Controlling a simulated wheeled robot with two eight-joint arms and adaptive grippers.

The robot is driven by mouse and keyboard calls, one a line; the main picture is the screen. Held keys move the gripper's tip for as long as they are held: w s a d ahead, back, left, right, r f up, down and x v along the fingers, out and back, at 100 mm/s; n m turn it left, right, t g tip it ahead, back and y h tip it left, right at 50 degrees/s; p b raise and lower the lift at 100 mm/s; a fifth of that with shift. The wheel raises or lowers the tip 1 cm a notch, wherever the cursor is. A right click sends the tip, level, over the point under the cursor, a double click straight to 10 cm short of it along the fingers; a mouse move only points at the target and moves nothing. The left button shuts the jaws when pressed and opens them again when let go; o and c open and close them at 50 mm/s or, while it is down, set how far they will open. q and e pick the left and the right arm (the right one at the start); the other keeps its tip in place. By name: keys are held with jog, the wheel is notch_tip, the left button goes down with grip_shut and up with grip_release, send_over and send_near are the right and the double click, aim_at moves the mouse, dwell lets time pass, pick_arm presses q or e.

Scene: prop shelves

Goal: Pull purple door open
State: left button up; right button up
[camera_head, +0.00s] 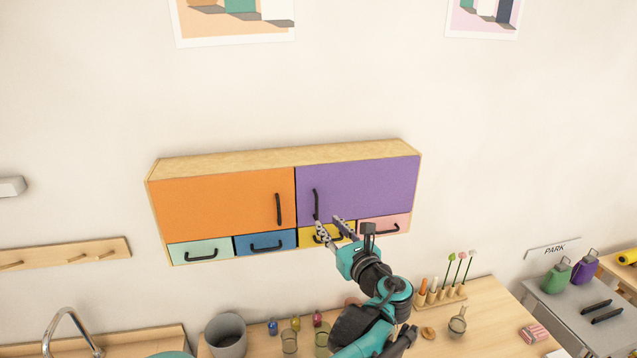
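The purple door (365,187) is on the right half of a wall cabinet and sits flush, closed. Its black vertical handle (316,202) is near the door's left edge. The fingertips are just below and to the right of the handle's lower end, in front of the yellow drawer. The left finger appears close to the handle, but I cannot tell whether it touches. Nothing shows between the fingers.
An orange door (220,202) is closed to the left. Mint (190,252), blue (250,240), yellow (306,242) and pink (398,220) drawers run below the doors. A table (485,318) below carries cups, small bottles and a peg stand (440,297).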

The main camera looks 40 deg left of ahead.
aim_at(317, 204)
pick_arm(q)
jog(key=r+p+x, duration=0.1)
jog(key=x, duration=0.7)
jog(key=shift+w+r+m, duration=0.25)
jog(key=shift+r+m, duration=0.05)
jog(key=shift+m, duration=0.1)
jog(key=shift+d, duration=0.15)
grip_shut()
